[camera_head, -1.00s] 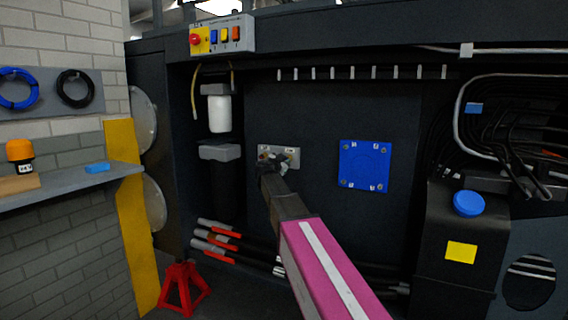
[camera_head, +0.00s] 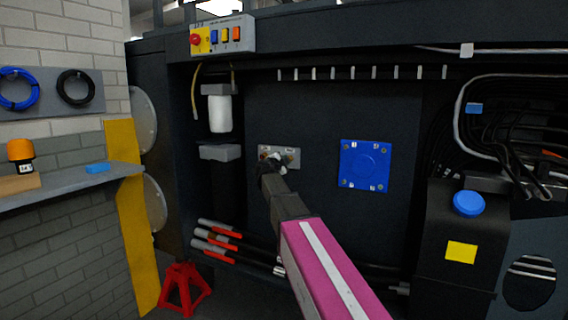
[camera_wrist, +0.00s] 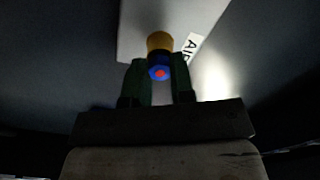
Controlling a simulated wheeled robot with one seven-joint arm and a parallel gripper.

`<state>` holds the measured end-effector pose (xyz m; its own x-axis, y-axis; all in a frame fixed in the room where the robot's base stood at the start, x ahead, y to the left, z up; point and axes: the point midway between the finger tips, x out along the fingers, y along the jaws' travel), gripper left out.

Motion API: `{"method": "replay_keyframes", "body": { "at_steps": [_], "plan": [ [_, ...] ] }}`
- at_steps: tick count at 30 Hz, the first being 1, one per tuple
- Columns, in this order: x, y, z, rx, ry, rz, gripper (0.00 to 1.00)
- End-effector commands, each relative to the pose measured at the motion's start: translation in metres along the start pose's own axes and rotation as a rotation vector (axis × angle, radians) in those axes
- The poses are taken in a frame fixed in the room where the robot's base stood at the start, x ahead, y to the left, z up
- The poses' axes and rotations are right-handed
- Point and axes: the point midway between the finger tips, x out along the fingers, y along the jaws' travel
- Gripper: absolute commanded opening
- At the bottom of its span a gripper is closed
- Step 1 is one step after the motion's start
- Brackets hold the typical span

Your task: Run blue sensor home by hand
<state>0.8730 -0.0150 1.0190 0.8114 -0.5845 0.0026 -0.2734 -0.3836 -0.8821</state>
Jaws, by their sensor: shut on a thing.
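My gripper (camera_head: 270,166) is in front of a small light grey plate (camera_head: 292,152) on the dark chassis wall. In the wrist view my gripper (camera_wrist: 158,80) has its two dark green fingers shut on the blue sensor (camera_wrist: 158,62), which shows a blue body with a red centre facing the camera. A brass-coloured piece (camera_wrist: 160,41) lies directly beyond the blue body, against the plate. Whether it belongs to the sensor or to the plate, and how far the two are engaged, I cannot tell. A white label (camera_wrist: 190,46) reading "AI" and a partly hidden letter is beside it.
A blue square cover (camera_head: 365,166) is right of the plate. Red-marked hoses (camera_head: 222,238) run below. A black tank with a blue cap (camera_head: 468,203) stands at right. A shelf (camera_head: 70,185) and red stand (camera_head: 184,288) are at left.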

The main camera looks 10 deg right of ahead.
Motion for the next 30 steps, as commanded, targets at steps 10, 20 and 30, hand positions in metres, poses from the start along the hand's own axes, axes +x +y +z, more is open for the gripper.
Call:
{"method": "replay_keyframes", "body": {
  "at_steps": [10,20,30],
  "plan": [
    [0.0023,-0.001,-0.0003,0.387,0.003,0.0,0.0],
    [0.0029,-0.0013,-0.0002,0.496,0.003,-0.001,0.0],
    [0.0022,-0.0013,-0.0001,0.494,0.003,-0.001,0.52]
  ]
}}
